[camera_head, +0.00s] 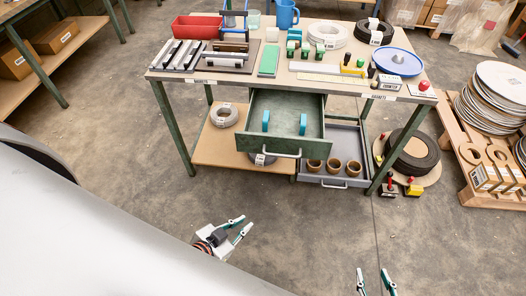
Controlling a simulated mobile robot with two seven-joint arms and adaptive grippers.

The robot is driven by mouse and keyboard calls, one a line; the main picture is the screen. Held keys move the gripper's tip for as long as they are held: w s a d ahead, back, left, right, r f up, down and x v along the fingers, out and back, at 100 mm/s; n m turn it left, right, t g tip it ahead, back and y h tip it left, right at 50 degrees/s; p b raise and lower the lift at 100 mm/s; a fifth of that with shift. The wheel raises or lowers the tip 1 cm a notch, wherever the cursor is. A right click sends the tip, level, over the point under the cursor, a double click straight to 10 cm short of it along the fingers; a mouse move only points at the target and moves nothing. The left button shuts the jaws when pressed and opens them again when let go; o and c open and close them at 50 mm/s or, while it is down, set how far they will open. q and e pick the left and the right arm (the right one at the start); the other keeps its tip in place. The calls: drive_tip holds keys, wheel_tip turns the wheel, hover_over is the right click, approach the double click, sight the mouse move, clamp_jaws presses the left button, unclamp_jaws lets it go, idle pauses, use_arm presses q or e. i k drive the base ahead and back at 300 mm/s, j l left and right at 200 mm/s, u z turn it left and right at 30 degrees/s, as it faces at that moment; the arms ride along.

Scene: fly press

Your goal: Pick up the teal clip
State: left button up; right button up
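Two upright teal pieces, which look like clips, stand in the open green drawer (286,142) under the table top. One teal clip (265,121) is on the left and the other teal clip (303,124) is to its right. My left gripper (241,224) is low in the picture, over the floor in front of the table, with its fingers apart and nothing between them. My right gripper (373,272) is at the bottom edge, further right, also open and empty. Both are well apart from the drawer.
The table top (222,83) holds a red bin (196,28), a blue mug (286,14), a blue disc (397,61) and several blocks and tools. A lower grey drawer (346,134) with brown rings is open too. Stacked discs (498,92) stand right. The floor in front is clear.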

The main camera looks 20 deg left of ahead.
sight(266, 113)
drive_tip(key=i+j+u, duration=0.1)
drive_tip(key=u, duration=0.25)
drive_tip(key=i+u, duration=0.15)
drive_tip(key=u, duration=0.2)
drive_tip(key=i+u, duration=0.1)
drive_tip(key=u, duration=0.25)
